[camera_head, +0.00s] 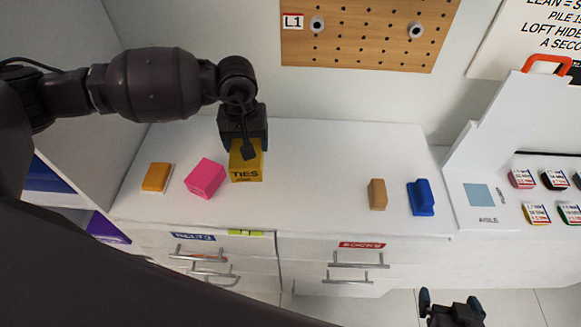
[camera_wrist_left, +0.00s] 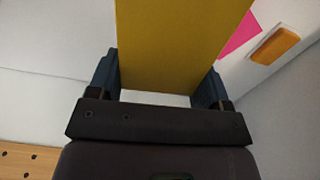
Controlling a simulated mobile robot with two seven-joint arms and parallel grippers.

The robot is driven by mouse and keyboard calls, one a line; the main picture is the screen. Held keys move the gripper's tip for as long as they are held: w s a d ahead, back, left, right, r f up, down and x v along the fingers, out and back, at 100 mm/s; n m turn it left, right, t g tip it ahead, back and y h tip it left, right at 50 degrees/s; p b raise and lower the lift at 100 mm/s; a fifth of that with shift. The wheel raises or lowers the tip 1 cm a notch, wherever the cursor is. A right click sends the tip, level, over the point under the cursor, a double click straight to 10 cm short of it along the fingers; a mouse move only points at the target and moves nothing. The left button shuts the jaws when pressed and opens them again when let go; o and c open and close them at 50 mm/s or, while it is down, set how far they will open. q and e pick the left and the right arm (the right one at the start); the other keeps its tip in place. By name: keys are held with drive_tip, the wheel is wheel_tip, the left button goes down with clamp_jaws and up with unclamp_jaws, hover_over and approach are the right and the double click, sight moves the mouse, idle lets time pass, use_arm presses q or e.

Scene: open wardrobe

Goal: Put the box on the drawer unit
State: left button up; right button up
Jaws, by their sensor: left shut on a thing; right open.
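The yellow box (camera_head: 246,171), marked "TIES", is at the top of the white drawer unit (camera_head: 320,160), between the pink box and the clear middle. My left gripper (camera_head: 243,140) comes from above and is shut on it. In the left wrist view the yellow box (camera_wrist_left: 178,45) sits between the two fingers of my left gripper (camera_wrist_left: 160,85). I cannot tell whether the box touches the top. My right gripper (camera_head: 452,302) is open and empty at the bottom edge, in front of the unit.
A pink box (camera_head: 205,178) and an orange block (camera_head: 156,177) are left of the yellow box. A tan block (camera_head: 377,194) and a blue object (camera_head: 421,197) stand to the right. The top between is clear. A pegboard (camera_head: 365,35) hangs behind; a white stand (camera_head: 490,140) is at right.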

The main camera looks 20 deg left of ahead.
use_arm(q)
wheel_tip(320, 180, up, 5)
drive_tip(key=w+n+b, duration=0.2)
drive_tip(key=w+n, duration=0.1)
drive_tip(key=f, duration=0.9)
drive_tip(key=a+f, duration=0.1)
drive_tip(key=f, duration=0.3)
drive_tip(key=shift+a+f, duration=0.1)
drive_tip(key=shift+f, duration=0.25)
drive_tip(key=shift+s+f+b, duration=0.1)
drive_tip(key=shift+f+b, duration=0.2)
drive_tip(key=shift+f, duration=2.1)
use_arm(e)
drive_tip(key=f, duration=0.3)
drive_tip(key=shift+d+f, duration=0.35)
